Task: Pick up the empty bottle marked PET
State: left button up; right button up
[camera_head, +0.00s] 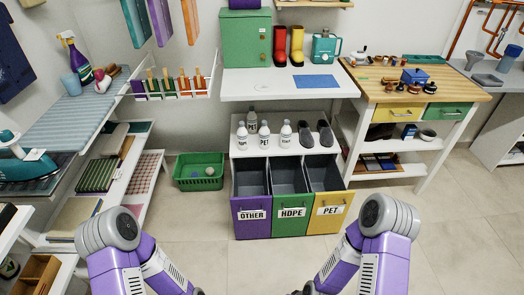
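Several small white-capped bottles with white labels stand upright on the white shelf (306,147) above the sorting bins. The rear bottle (251,121) has a label that seems to read PET. In front of it stand a left bottle (242,137), a middle bottle (264,136) and a right bottle (286,135); their labels are too small to read surely. Whether any is empty I cannot tell. My two purple arms come in at the bottom and reach down toward the lower edge. Both grippers are out of view, and no arm is near the bottles.
Below the shelf are a purple OTHER bin (252,217), a green HDPE bin (291,222) and a yellow PET bin (328,214). Dark shoes (306,135) stand right of the bottles. A green basket (199,172) is on the floor left. A white tabletop (238,86) overhangs the shelf.

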aim_at(264, 131)
jog(key=u, duration=0.4)
jog(key=i, duration=1.8)
